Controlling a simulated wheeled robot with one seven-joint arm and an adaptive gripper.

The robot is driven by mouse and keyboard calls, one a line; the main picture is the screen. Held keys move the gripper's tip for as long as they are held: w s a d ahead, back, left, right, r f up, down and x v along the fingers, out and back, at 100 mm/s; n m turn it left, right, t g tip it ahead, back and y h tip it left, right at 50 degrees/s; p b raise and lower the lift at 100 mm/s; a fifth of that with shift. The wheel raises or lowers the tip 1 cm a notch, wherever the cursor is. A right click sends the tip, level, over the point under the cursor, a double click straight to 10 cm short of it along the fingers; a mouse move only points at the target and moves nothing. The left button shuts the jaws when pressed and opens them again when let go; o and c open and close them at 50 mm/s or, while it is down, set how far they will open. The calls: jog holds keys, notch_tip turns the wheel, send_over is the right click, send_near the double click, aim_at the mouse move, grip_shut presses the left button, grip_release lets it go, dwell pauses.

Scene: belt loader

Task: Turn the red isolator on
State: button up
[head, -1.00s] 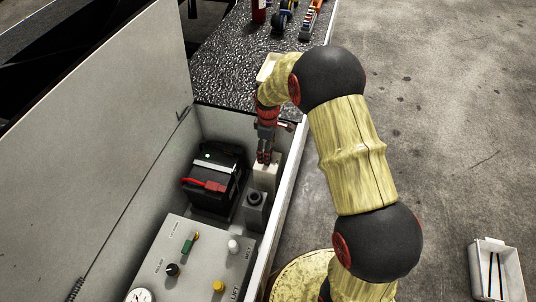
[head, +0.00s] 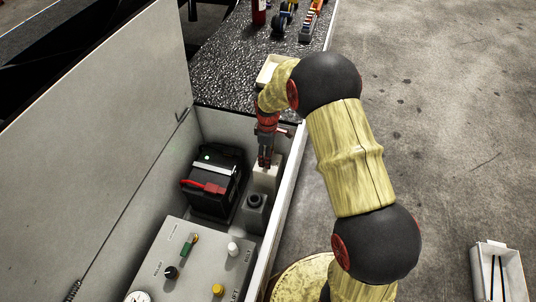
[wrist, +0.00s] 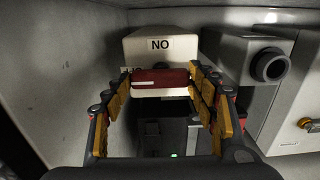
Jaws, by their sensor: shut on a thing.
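The red isolator handle (wrist: 160,78) lies crosswise between my fingertips in the wrist view, with a short white line on its face. Behind it is a pale box (wrist: 160,46) marked "NO"; other lettering is partly covered by the handle and a finger. My gripper (wrist: 159,77) is shut on the handle, one finger at each end of it. In the head view my gripper (head: 265,164) points down at the top of the pale box (head: 267,180) inside the open compartment. The handle itself is hidden there by the fingers.
A black battery (head: 213,183) with a red clamp and green light sits left of the box. A control panel (head: 203,262) lies nearer. The compartment wall (head: 290,185) is close on the right.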

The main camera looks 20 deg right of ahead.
jog(key=c, duration=0.3)
jog(key=shift+m+p, duration=0.4)
jog(key=shift+p, duration=0.05)
jog(key=m+p, duration=0.2)
jog(key=shift+r+m+p, duration=0.1)
jog(key=shift+m+p, duration=0.2)
jog(key=shift+m, duration=0.1)
jog(key=m+p, duration=0.3)
jog(key=m, duration=0.1)
jog(key=shift+m, duration=0.3)
jog(key=m+p, duration=0.2)
jog(key=m, duration=0.3)
jog(key=shift+s, duration=0.1)
jog(key=m+p, duration=0.1)
jog(key=m, duration=0.3)
jog(key=shift+p, duration=0.35)
jog(key=shift+m, duration=0.5)
jog(key=o, duration=1.1)
